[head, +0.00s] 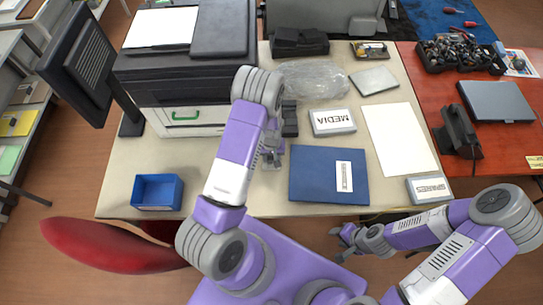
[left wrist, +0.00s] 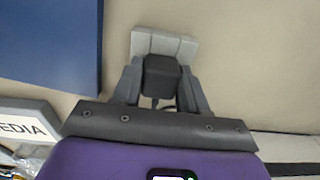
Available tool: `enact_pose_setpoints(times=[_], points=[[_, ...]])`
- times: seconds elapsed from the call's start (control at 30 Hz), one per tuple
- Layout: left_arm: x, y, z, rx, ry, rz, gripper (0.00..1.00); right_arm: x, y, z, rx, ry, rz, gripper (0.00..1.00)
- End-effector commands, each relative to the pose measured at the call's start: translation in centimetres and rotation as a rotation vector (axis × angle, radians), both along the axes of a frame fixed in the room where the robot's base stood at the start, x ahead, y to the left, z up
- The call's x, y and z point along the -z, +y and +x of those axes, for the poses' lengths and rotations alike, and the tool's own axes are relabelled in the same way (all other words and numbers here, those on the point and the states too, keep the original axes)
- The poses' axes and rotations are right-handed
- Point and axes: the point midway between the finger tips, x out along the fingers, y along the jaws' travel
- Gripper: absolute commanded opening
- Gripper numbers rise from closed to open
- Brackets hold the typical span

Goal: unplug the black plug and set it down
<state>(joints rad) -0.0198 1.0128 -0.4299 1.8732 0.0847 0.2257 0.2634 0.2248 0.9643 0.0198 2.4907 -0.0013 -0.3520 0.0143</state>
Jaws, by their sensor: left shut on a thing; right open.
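My left gripper (head: 269,163) is low over the table, left of the blue folder. In the left wrist view its two grey fingers (left wrist: 160,82) are shut on the black plug (left wrist: 161,76), one on each side. A dark cable (left wrist: 155,103) runs from the plug back toward the gripper's palm. A light grey block (left wrist: 164,45) lies right at the plug's far end; I cannot tell whether the plug is still seated in it. In the head view the plug is too small to make out. My right gripper (head: 346,241) is open and empty, in front of the table's front edge.
A blue folder (head: 310,186) lies right of my left gripper. A MEDIA box (head: 332,122), a dark block (head: 290,118) and a printer (head: 185,85) stand behind. A blue tray (head: 157,206) sits at front left. Bare table (head: 215,150) shows left of the gripper.

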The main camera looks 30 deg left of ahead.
Motion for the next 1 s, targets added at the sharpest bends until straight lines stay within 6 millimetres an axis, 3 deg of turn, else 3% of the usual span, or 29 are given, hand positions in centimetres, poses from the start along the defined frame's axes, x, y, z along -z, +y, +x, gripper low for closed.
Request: enact_pose_setpoints(times=[1.0], points=[[-2.4,0.0,0.0,0.000,-0.001,0.001,0.15,-1.5,0.0,0.0,0.000,0.000,0.000,0.43]])
